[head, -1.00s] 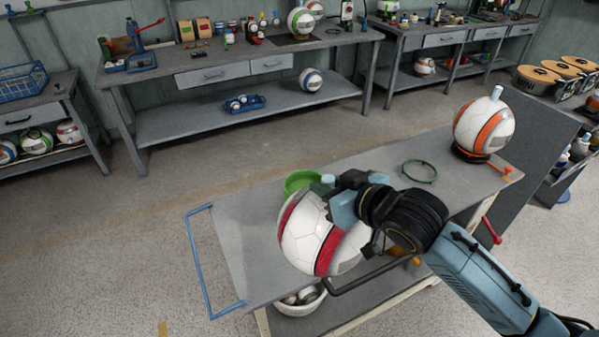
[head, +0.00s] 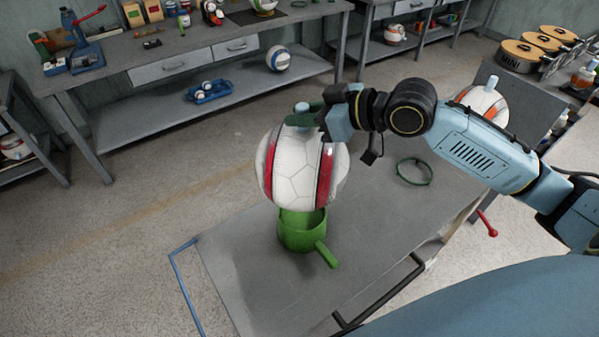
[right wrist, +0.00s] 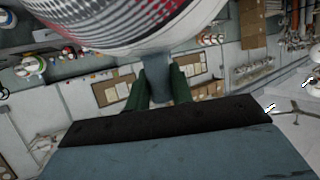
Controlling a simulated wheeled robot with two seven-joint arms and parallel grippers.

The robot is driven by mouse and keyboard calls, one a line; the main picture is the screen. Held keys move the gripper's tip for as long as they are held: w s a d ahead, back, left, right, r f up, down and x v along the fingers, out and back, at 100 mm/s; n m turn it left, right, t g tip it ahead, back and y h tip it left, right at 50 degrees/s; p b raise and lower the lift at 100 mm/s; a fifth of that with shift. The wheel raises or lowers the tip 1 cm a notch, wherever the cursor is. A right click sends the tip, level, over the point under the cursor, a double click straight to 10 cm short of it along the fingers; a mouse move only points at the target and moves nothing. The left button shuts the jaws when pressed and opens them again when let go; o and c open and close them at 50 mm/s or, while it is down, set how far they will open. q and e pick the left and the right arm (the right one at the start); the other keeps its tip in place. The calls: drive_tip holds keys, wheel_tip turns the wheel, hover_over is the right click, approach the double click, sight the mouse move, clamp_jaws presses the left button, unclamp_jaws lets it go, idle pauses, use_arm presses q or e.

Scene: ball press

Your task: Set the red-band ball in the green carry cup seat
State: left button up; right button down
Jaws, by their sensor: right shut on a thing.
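The red-band ball (head: 296,170) is white with red bands and has a pale blue knob (head: 302,107) on top. My right gripper (head: 306,117) is shut on that knob, and the ball hangs upright below it. In the right wrist view the green fingers (right wrist: 158,84) close around the grey-blue stem (right wrist: 157,68) under the blurred ball (right wrist: 145,20). The green carry cup (head: 301,234) stands on the grey cart with its handle toward the lower right. The ball appears over the cup and hides its far rim; I cannot tell if they touch. My left gripper is not in view.
The grey cart top (head: 245,285) is clear around the cup. A dark green ring (head: 413,171) lies to the right. An orange-band ball (head: 484,102) stands behind my right arm. A blue rail (head: 184,285) runs along the left end.

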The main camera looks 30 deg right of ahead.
sight(303, 149)
wheel_tip(303, 149, down, 3)
drive_tip(key=shift+s+r, duration=0.1)
drive_tip(key=shift+s, duration=0.05)
wheel_tip(303, 149, down, 4)
drive_tip(key=shift+f, duration=0.4)
drive_tip(key=shift+f+b, duration=0.3)
drive_tip(key=shift+f, duration=0.2)
drive_tip(key=c, duration=1.2)
unclamp_jaws()
drive_tip(key=shift+c, duration=0.2)
